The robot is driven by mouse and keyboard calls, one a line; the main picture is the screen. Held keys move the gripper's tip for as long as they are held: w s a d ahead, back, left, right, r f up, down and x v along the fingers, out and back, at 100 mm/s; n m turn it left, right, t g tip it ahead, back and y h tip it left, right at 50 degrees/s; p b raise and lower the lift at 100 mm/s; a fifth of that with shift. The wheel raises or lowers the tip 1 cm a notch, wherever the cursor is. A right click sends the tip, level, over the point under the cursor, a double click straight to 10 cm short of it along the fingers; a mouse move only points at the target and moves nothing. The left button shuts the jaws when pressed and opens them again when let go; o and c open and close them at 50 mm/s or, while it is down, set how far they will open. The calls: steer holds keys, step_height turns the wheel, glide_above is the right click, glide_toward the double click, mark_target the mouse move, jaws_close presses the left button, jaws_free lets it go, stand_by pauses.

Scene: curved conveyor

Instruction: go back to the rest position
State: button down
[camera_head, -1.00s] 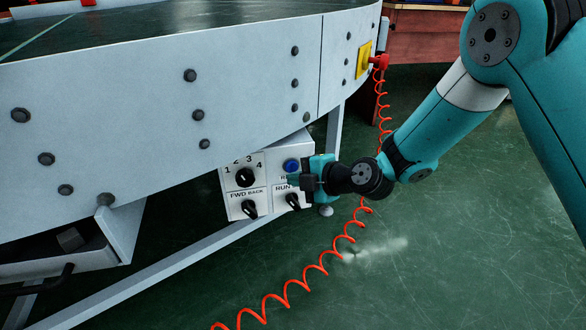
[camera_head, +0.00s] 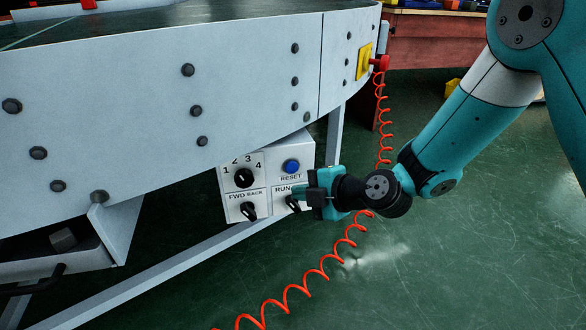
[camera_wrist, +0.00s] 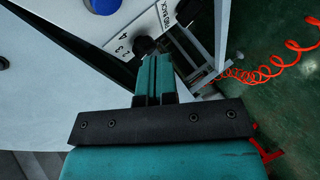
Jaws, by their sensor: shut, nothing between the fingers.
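My gripper (camera_head: 302,192) is at the right side of the white control box (camera_head: 267,190) under the conveyor. It is shut and holds nothing; its teal fingers (camera_wrist: 153,80) also show shut in the wrist view. The fingertips overlap the lower right part of the box in the head view, near the RUN knob (camera_head: 292,204). Whether they touch the knob I cannot tell. The blue RESET button (camera_head: 291,166) is now in plain view. The numbered dial (camera_head: 243,178) and the FWD/BACK knob (camera_head: 249,210) are to the left.
The curved conveyor's white side wall (camera_head: 250,80) hangs over the box. A coiled red cable (camera_head: 352,232) runs from the red emergency stop (camera_head: 379,63) down past my gripper. A white frame beam (camera_head: 185,258) runs below. Green floor is open to the right.

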steer(key=s+d+r+m+g+p, duration=0.1)
steer(key=s+r+m+g+p, duration=0.25)
steer(key=r, duration=0.65)
steer(key=s+d+r+m+g+h+p, duration=0.1)
steer(key=s+d+r+m+h+p, duration=0.15)
steer(key=s+d+r+m, duration=0.4)
steer(key=s+d+r+m+g+h+p, duration=0.1)
steer(key=s+d+r+m+h+p, duration=0.2)
steer(key=s, duration=0.6)
steer(key=s+d+r+m+g+h+p, duration=0.1)
steer(key=s+d+r+m+g+p, duration=0.1)
steer(key=s+d+r+m+p, duration=0.35)
step_height(320, 180, up, 38)
steer(key=s+a+p, duration=0.1)
steer(key=p, duration=3.5)
steer(key=shift+s+a+r, duration=0.15)
steer(key=shift+s+r, duration=0.05)
